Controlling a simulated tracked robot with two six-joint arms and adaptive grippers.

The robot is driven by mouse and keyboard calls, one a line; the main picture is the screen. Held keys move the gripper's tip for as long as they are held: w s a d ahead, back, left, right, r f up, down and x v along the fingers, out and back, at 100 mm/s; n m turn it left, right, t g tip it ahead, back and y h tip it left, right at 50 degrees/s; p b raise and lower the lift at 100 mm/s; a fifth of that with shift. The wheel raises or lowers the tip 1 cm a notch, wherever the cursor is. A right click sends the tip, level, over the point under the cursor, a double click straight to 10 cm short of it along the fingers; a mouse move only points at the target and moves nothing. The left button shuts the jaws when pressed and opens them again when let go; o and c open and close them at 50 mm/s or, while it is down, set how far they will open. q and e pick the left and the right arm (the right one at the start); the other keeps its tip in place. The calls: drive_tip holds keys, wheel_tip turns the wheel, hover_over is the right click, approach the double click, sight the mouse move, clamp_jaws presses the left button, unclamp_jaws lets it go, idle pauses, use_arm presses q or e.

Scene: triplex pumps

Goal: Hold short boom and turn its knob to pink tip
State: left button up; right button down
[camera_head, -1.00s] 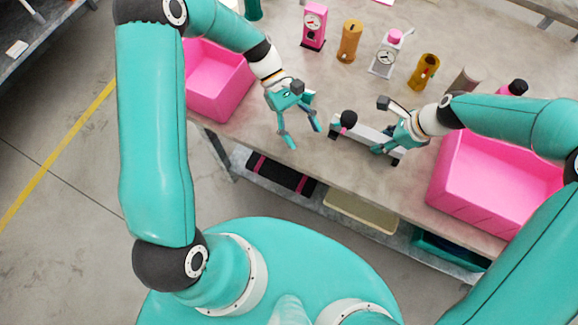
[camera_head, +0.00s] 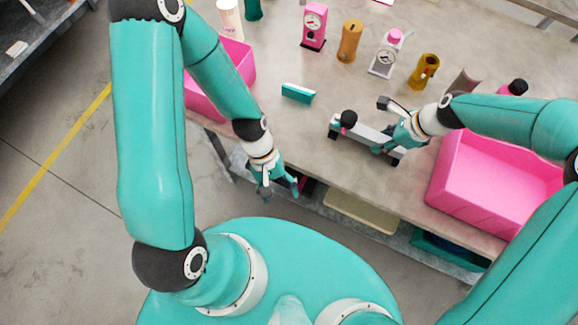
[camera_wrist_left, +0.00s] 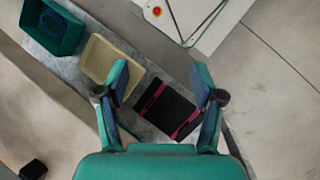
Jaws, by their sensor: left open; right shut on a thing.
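The short boom (camera_head: 365,135) is a pale bar on dark feet, lying near the front edge of the table. A dark knob with some pink on it (camera_head: 348,118) stands at its left end; which way its pink tip points is too small to tell. My right gripper (camera_head: 390,148) is shut on the boom near its right end. My left gripper (camera_head: 280,194) is open and empty, in front of the table edge and below left of the boom, apart from it. In the left wrist view its spread fingers (camera_wrist_left: 160,88) have nothing between them but the shelf scene below.
Pink bins stand at left (camera_head: 236,62) and right (camera_head: 470,195). Pink, orange and grey pump-like items (camera_head: 349,42) stand farther back. A teal block (camera_head: 298,92) lies left of the boom. The lower shelf holds a beige tray (camera_head: 360,212) and a black case (camera_wrist_left: 168,108).

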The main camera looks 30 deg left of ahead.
use_arm(q)
wheel_tip(320, 180, down, 6)
drive_tip(key=w+d+m+t, duration=0.1)
drive_tip(key=w+m+t, duration=0.1)
drive_tip(key=m+t, duration=0.1)
drive_tip(key=shift+d+m+y, duration=0.3)
drive_tip(key=shift+m+y, duration=0.1)
drive_tip(key=shift+m, duration=0.2)
drive_tip(key=shift+w+f, duration=0.1)
use_arm(e)
drive_tip(key=c, duration=0.7)
unclamp_jaws()
